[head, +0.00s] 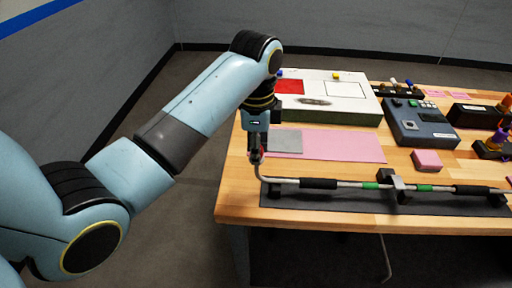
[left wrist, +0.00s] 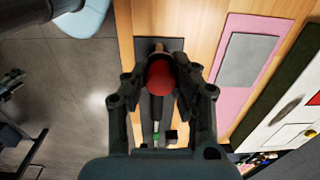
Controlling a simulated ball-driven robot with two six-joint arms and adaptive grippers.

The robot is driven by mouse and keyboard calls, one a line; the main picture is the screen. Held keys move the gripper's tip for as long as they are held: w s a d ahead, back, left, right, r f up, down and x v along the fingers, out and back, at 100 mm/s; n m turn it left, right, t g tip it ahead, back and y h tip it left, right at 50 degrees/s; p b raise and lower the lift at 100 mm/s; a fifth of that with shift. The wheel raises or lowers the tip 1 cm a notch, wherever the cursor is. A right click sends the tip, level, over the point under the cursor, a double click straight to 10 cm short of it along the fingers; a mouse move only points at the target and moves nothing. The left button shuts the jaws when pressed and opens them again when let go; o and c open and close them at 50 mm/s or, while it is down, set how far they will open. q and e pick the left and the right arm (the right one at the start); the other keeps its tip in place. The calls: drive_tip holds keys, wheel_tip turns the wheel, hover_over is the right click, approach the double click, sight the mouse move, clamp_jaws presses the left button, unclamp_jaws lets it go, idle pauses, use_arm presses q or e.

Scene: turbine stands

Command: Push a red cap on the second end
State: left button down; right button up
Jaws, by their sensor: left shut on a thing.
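My left gripper (head: 256,156) is above the left end of a bent metal tube (head: 346,185) at the table's left front. In the left wrist view my left gripper (left wrist: 160,88) is shut on a red cap (left wrist: 160,75), seen between its fingers. The cap is over the upturned end of the tube; I cannot tell how far it is seated. The tube has black sleeves and green bands and rests on dark supports (head: 397,188) on a dark mat (head: 340,203). My right gripper is not in view.
A pink mat (head: 340,146) with a grey pad (head: 285,141) lies behind the tube. A white-topped box (head: 320,92) stands at the back. A grey device (head: 420,125) and a pink block (head: 427,160) are to the right. Floor is left of the table.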

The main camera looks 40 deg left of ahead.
use_arm(q)
drive_tip(key=shift+s+d+f, duration=0.1)
drive_tip(key=shift+s+f, duration=0.2)
drive_tip(key=shift+f, duration=0.2)
drive_tip(key=c, duration=1.3)
unclamp_jaws()
drive_tip(key=o, duration=0.3)
drive_tip(key=shift+w+r, duration=0.1)
drive_tip(key=shift+w, duration=0.1)
drive_tip(key=shift+o, duration=0.8)
drive_tip(key=shift+r, duration=0.1)
drive_tip(key=shift+w, duration=0.1)
drive_tip(key=shift+r, duration=3.5)
